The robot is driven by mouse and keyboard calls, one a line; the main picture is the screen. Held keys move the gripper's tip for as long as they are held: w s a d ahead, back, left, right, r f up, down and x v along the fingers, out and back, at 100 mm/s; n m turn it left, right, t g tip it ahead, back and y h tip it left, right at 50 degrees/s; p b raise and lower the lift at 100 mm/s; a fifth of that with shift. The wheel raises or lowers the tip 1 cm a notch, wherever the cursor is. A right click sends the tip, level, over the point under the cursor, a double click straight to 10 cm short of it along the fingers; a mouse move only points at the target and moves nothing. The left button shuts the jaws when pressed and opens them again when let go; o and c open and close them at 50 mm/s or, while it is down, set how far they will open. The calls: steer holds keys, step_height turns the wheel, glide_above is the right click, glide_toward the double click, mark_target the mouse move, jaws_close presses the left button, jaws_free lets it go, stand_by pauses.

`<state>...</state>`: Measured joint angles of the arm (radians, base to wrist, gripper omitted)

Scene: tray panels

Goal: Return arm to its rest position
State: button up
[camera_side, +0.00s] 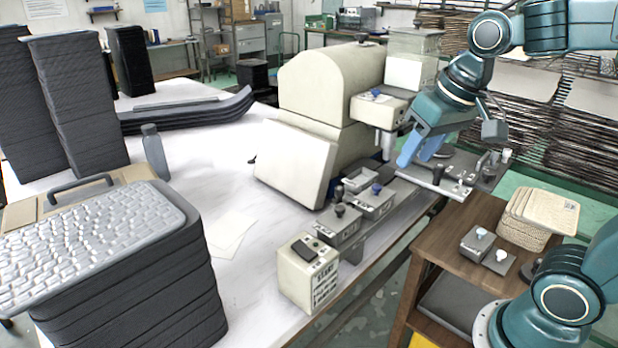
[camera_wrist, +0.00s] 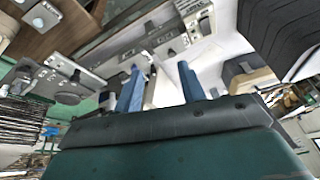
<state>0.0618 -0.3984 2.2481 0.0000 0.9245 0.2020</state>
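My gripper (camera_side: 420,149) hangs from my teal arm at the right of the side view. Its blue fingers point down over the grey fixture with knobs, beside the cream machine. In the wrist view my gripper (camera_wrist: 160,88) shows two blue fingers standing apart with nothing between them, so it is open and empty. Whether the fingertips touch anything below cannot be told. The cream machine (camera_side: 330,85) stands on the white table with a tilted pale panel at its front. Stacked dark tray panels (camera_side: 130,290) with a light grey textured top fill the lower left.
A START box (camera_side: 308,272) sits at the table's front edge. A brown wooden stand (camera_side: 455,235) carries beige woven pieces (camera_side: 540,212). The table's middle is mostly clear.

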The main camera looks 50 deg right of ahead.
steer(key=s+a+f+n+t, duration=0.1)
steer(key=s+f+n, duration=0.1)
steer(key=s, duration=0.6)
steer(key=shift+s+a+n, duration=0.3)
steer(key=shift+s+n, duration=0.05)
steer(key=shift+n, duration=0.15)
